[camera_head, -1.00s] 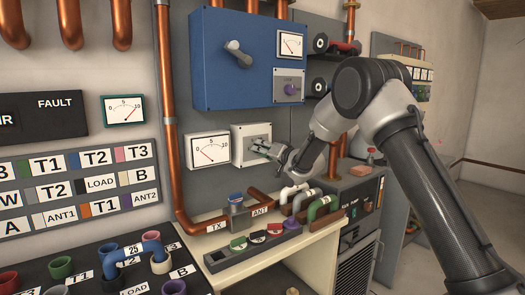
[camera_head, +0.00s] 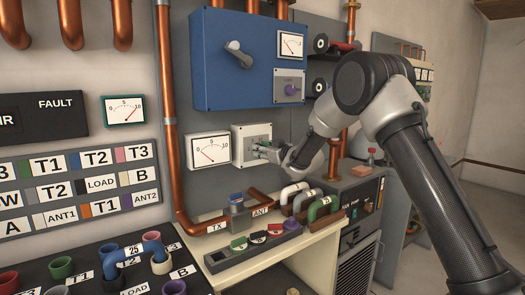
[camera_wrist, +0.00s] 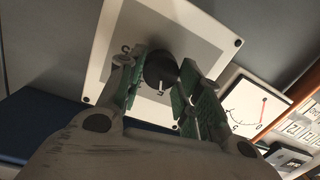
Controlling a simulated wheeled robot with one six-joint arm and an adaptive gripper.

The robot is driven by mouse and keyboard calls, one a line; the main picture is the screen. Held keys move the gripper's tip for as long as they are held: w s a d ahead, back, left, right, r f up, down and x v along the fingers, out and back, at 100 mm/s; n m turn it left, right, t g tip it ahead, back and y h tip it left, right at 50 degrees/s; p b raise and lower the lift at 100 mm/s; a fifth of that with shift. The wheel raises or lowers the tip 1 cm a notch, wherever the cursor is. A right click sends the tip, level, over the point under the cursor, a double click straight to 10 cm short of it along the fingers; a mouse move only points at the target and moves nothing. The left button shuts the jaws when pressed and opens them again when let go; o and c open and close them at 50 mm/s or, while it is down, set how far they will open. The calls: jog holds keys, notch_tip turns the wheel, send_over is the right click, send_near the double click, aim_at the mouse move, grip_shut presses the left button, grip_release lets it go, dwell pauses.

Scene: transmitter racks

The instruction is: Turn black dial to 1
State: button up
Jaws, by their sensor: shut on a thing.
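The black dial (camera_wrist: 160,69) sits in the middle of a white and grey square panel (camera_wrist: 112,62) in the wrist view. A short white pointer mark shows on the dial's lower side. Small markings stand around it, too small and tilted to read surely. My gripper (camera_wrist: 160,78) has its green-padded fingers on both sides of the dial and is shut on it. In the head view my gripper (camera_head: 264,150) is at the front of the same white panel (camera_head: 240,157), and it hides most of the dial.
A white gauge (camera_head: 208,149) is just left of the panel. A blue box (camera_head: 222,80) with a grey lever hangs above. A copper pipe (camera_head: 170,120) runs down at the left.

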jog(key=n, duration=0.6)
jog(key=n+h, duration=0.1)
jog(key=n, duration=0.5)
jog(key=shift+s+a+f+t, duration=0.15)
jog(key=shift+f+t, duration=0.05)
jog(key=shift+t, duration=0.2)
jog(key=shift+n, duration=0.3)
jog(key=o, duration=1)
jog(key=shift+o, duration=0.2)
jog(key=shift+r, duration=0.1)
jog(key=v, duration=1.2)
